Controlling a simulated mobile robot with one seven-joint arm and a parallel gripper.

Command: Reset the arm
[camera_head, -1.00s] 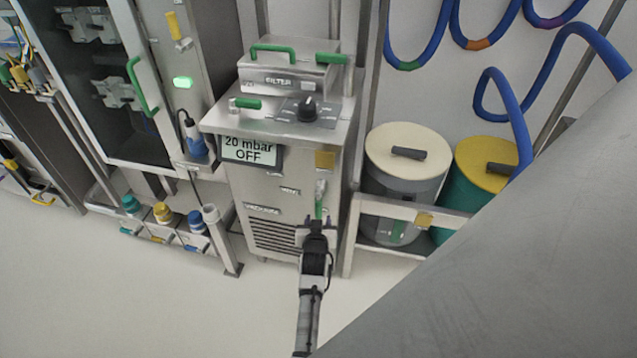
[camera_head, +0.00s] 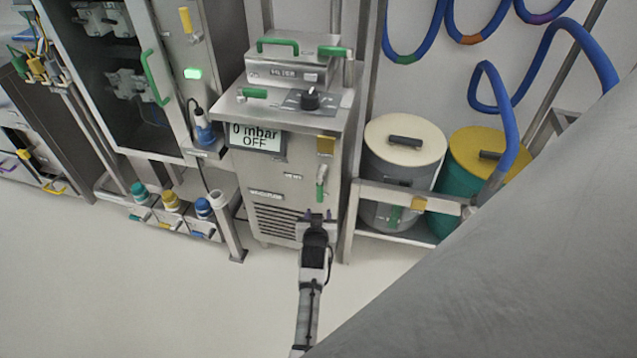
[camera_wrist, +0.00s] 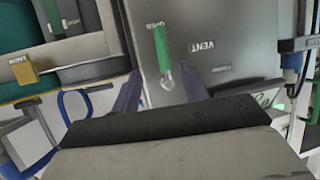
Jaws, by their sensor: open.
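My gripper (camera_head: 317,217) is in front of the steel vacuum cabinet (camera_head: 262,172), just below the green vent lever (camera_head: 320,183) on its front. In the wrist view my gripper (camera_wrist: 160,95) has its two purple fingers spread apart with nothing between them. The green lever (camera_wrist: 161,47) shows there beyond the fingertips, beside the VENT label. A gap seems to lie between fingers and lever. The cabinet's display (camera_head: 255,138) reads "0 mbar OFF".
Two lidded drums, cream (camera_head: 405,140) and yellow (camera_head: 488,152), stand on a railed shelf right of the cabinet. Blue hoses (camera_head: 490,75) hang above them. A glass-doored steel cabinet (camera_head: 120,80) stands left. The floor (camera_head: 170,290) in front is clear.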

